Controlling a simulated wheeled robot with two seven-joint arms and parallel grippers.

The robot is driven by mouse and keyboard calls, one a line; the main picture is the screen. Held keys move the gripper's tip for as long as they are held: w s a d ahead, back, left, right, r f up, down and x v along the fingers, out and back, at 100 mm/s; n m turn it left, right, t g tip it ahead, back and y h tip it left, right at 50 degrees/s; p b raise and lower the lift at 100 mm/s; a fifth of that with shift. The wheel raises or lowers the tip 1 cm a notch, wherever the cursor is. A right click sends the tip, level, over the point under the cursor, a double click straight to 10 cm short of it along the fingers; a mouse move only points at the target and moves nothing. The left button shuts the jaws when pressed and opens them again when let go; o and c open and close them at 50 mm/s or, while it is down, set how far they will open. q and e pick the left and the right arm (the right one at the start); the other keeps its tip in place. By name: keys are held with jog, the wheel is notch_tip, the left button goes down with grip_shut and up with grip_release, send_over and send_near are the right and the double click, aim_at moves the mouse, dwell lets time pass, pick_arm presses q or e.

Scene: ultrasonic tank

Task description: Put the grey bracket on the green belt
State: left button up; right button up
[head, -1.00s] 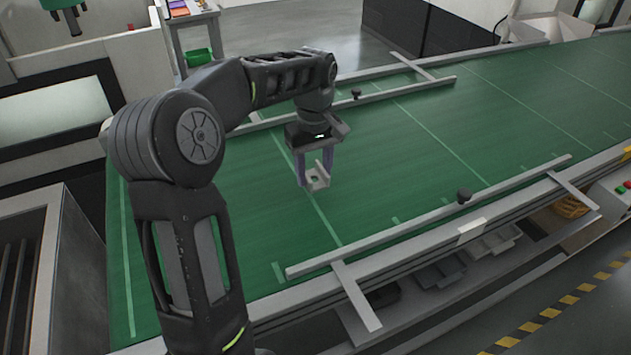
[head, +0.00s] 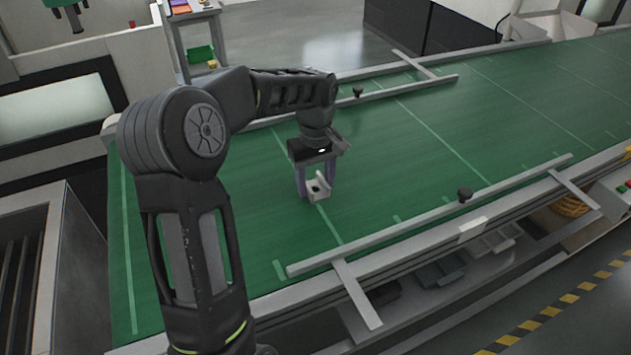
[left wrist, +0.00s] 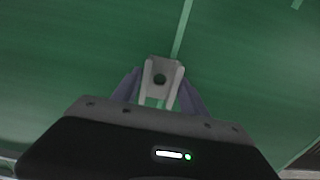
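The grey bracket (head: 319,188) is a small U-shaped piece with a hole in it. My left gripper (head: 316,184) points down over the green belt (head: 420,130), its two purple fingers shut on the bracket from either side. In the left wrist view the bracket (left wrist: 161,78) sits between the fingertips, with the green belt (left wrist: 70,50) behind it. The bracket is low over the belt; I cannot tell whether it touches the surface. My right gripper is in neither view.
A metal guide rail (head: 430,216) runs along the near side of the belt, and another rail (head: 400,92) along the far side. Grey parts (head: 440,272) lie on a shelf under the belt. The belt around the gripper is clear.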

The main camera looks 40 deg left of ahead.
pick_arm(q)
jog(key=o, duration=0.3)
jog(key=shift+r, duration=0.4)
notch_tip(320, 180, up, 12)
jog(key=p, duration=0.2)
jog(key=shift+f+p, duration=0.15)
jog(key=shift+p, duration=0.2)
jog(key=shift+f, duration=0.1)
dwell(2.2)
